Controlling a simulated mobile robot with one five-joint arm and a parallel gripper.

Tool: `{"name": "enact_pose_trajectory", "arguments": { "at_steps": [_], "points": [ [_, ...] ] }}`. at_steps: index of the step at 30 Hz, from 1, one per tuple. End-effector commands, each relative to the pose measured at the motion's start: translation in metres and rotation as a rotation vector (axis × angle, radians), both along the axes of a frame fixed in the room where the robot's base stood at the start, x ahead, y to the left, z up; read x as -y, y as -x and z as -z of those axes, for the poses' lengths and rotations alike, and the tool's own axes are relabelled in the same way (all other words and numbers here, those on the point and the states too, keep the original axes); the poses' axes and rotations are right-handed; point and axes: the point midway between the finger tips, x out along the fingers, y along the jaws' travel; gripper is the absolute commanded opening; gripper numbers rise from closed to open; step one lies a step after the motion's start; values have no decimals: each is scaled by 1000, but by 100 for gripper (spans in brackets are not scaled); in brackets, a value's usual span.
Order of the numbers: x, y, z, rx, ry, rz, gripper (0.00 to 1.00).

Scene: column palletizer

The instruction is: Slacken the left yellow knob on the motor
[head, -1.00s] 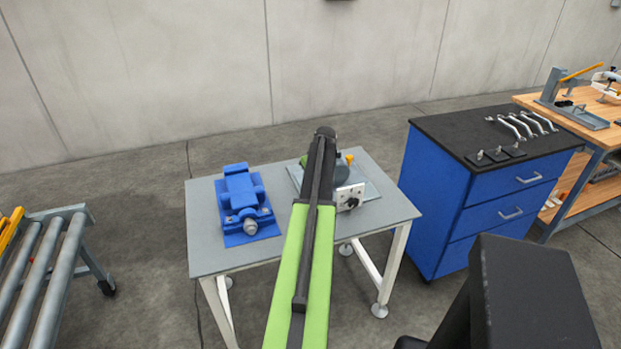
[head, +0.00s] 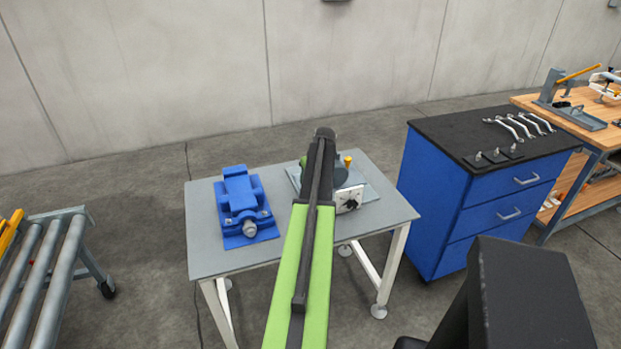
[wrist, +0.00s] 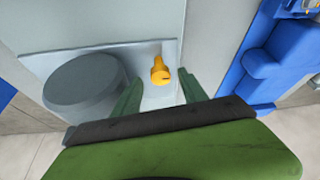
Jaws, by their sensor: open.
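The motor (head: 342,176) is a dark round body on a grey plate on the table, partly hidden behind my arm in the head view. One yellow knob (head: 348,160) shows to the right of my arm there. In the wrist view the motor's dark disc (wrist: 82,84) is at left, and a yellow knob (wrist: 160,72) stands right of it. My gripper (wrist: 160,77) is open, with one green finger on each side of this knob. I see gaps between fingers and knob; their depth relation is unclear. The head view hides the fingertips.
A blue vise (head: 243,206) stands left of the motor on the grey table (head: 208,253); it shows at right in the wrist view (wrist: 270,62). A white control box (head: 350,198) fronts the motor. A blue cabinet (head: 440,200) stands right, a roller conveyor (head: 45,265) left.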

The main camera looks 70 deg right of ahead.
Motion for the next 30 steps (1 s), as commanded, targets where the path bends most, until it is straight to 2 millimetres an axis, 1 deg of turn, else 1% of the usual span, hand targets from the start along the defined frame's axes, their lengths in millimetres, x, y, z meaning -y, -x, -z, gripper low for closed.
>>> {"name": "enact_pose_trajectory", "arguments": {
  "at_steps": [1, 5, 15, 19, 21, 24, 30],
  "points": [
    [-2, 2, -13, 0, 0, 0, 50],
    [-9, 9, -38, 0, 0, 0, 50],
    [-29, 33, -114, 0, 0, 1, 50],
    [-36, 42, -140, -1, 1, 0, 50],
    [-39, 46, -149, 0, 0, 1, 50],
    [-41, 49, -154, 0, 0, 1, 50],
    [-41, 49, -152, 0, 0, 1, 50]
  ]
}}
